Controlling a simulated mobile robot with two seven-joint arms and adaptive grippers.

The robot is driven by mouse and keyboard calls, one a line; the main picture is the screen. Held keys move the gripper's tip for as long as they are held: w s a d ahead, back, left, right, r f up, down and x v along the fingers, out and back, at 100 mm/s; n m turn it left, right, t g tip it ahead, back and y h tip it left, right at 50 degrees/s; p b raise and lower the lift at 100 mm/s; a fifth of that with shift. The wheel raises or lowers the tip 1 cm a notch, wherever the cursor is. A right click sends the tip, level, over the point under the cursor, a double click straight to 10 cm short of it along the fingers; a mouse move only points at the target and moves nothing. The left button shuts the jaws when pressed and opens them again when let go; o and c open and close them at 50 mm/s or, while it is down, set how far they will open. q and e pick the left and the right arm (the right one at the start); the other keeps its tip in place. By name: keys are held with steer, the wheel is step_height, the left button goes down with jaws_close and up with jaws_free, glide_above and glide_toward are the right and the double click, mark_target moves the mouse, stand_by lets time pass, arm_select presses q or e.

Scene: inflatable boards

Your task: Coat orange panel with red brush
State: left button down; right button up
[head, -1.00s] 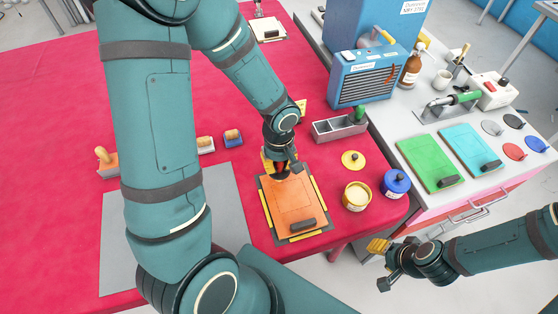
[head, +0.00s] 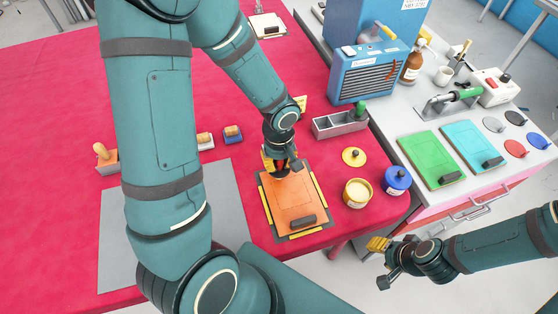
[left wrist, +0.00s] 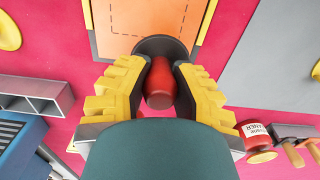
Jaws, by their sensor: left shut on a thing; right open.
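The orange panel (head: 294,207) lies on a dark board with yellow edge strips on the red table; it also shows at the top of the left wrist view (left wrist: 118,42). My left gripper (head: 280,168) is over the panel's far end. In the left wrist view its yellow fingers (left wrist: 160,88) are shut on the red brush (left wrist: 160,85), whose dark round head reaches the panel's edge area. Whether the bristles touch the panel I cannot tell. My right gripper (head: 382,262) is open and empty, off the table's right front side.
An open pot of pale yellow stuff (head: 357,193), a yellow lid (head: 353,156) and a blue can (head: 397,180) stand right of the panel. A grey divided tray (head: 340,124) is behind. A grey mat (head: 232,205) lies left. Green (head: 430,158) and cyan (head: 471,148) panels lie on the side bench.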

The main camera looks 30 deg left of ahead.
arm_select(q)
steer(key=shift+f+b, duration=0.9)
steer(key=shift+d, duration=0.1)
